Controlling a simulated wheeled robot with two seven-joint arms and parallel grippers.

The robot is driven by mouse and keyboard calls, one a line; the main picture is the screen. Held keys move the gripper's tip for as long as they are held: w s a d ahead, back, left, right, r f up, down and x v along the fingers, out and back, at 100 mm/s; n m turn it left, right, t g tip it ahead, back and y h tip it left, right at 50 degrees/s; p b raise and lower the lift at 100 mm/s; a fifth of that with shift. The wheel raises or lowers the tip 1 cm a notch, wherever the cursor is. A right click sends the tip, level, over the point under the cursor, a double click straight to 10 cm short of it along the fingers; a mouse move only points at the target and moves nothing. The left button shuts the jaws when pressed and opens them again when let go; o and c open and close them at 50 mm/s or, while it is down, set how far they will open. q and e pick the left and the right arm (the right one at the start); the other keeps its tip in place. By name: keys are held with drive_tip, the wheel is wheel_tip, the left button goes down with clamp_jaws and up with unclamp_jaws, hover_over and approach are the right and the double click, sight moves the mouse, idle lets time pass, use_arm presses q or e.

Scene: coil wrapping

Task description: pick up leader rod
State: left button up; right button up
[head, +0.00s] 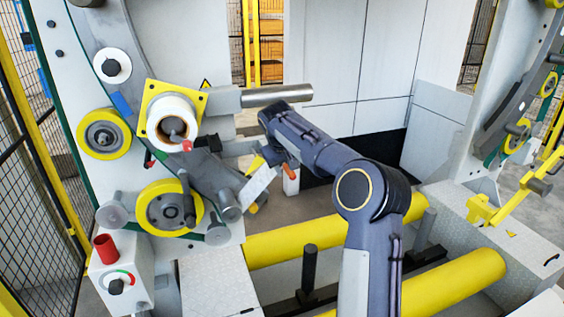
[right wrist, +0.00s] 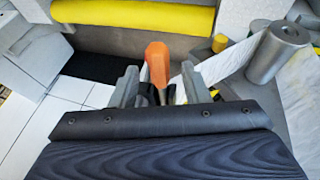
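The leader rod seems to be the orange-ended piece (head: 289,170) beside the wrapping machine; its orange end also shows in the right wrist view (right wrist: 157,62). A white strip (head: 258,184) runs close to it, and in the right wrist view the strip (right wrist: 222,65) lies just right of it. My right gripper (head: 283,158) is at the rod. In the wrist view its two grey fingers (right wrist: 160,88) stand apart on either side of the orange end, with gaps visible. The rod's lower part is hidden by the gripper body. My left gripper is not in view.
The machine carries a white roll (head: 172,125), yellow-rimmed wheels (head: 169,207) and a projecting grey cylinder (head: 277,95) above my right gripper. Yellow rollers (head: 294,242) lie below my arm. A control box with a red cap (head: 105,247) stands at the lower left.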

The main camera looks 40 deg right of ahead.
clamp_jaws()
drive_tip(key=shift+r, duration=0.15)
drive_tip(key=shift+r, duration=0.25)
wheel_tip(320, 180, up, 2)
drive_tip(key=shift+r, duration=0.1)
drive_tip(key=s+a+r+b, duration=0.4)
drive_tip(key=s+a+r, duration=0.4)
drive_tip(key=s+r, duration=0.2)
drive_tip(key=shift+s, duration=0.7)
drive_tip(key=shift+a, duration=0.1)
